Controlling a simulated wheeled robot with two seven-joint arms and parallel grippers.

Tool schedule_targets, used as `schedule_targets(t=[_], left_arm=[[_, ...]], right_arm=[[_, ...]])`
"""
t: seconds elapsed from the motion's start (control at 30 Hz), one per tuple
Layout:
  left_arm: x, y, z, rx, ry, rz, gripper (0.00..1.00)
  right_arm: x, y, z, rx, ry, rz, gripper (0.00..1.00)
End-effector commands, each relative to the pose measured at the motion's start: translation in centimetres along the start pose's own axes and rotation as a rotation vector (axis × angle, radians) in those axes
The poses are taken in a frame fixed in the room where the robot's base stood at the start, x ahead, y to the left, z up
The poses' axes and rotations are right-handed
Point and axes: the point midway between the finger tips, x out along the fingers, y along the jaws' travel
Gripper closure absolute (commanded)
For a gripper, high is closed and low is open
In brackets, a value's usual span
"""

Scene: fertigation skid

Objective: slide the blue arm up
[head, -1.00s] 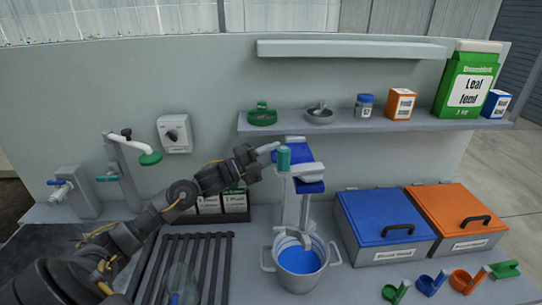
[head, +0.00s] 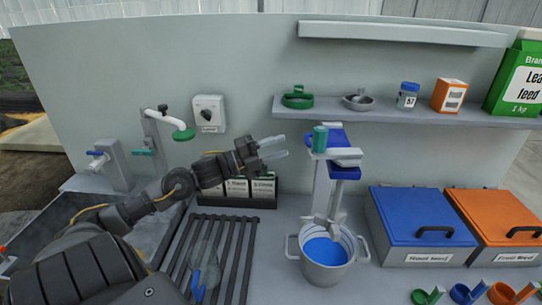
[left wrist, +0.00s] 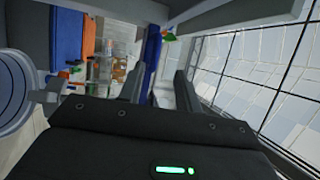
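The blue arm (head: 342,172) is on the grey upright stand, with a pale grey block and a green knob (head: 320,138) at its top. A paddle hangs below it into a steel pot (head: 325,255) holding blue liquid. My left gripper (head: 274,147) is left of the stand, its two fingers apart and pointing toward it. A gap shows between the fingertips and the stand. In the left wrist view the fingers (left wrist: 160,88) are apart with nothing held between them; a blue strip (left wrist: 152,55), likely the blue arm, shows beyond. My right gripper is out of view.
A shelf (head: 420,114) with a green dish, jar and boxes hangs behind. Blue (head: 425,222) and orange (head: 500,212) lidded bins stand right of the pot. White boxes (head: 238,190) in a dark rack are below my left gripper. A slatted rack (head: 235,265) lies left.

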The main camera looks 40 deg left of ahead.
Motion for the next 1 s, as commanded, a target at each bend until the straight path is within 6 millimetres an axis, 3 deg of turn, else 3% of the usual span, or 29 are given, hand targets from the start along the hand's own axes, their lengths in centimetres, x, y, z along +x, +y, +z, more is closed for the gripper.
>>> schedule_targets(t=[0.27,1.0], left_arm=[[-1.6,-0.1,-0.1,0.002,0.002,0.0,0.66],[-1.5,-0.1,-0.1,0.001,0.004,0.0,0.66]], right_arm=[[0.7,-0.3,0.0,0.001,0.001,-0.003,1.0],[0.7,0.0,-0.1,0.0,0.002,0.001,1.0]])
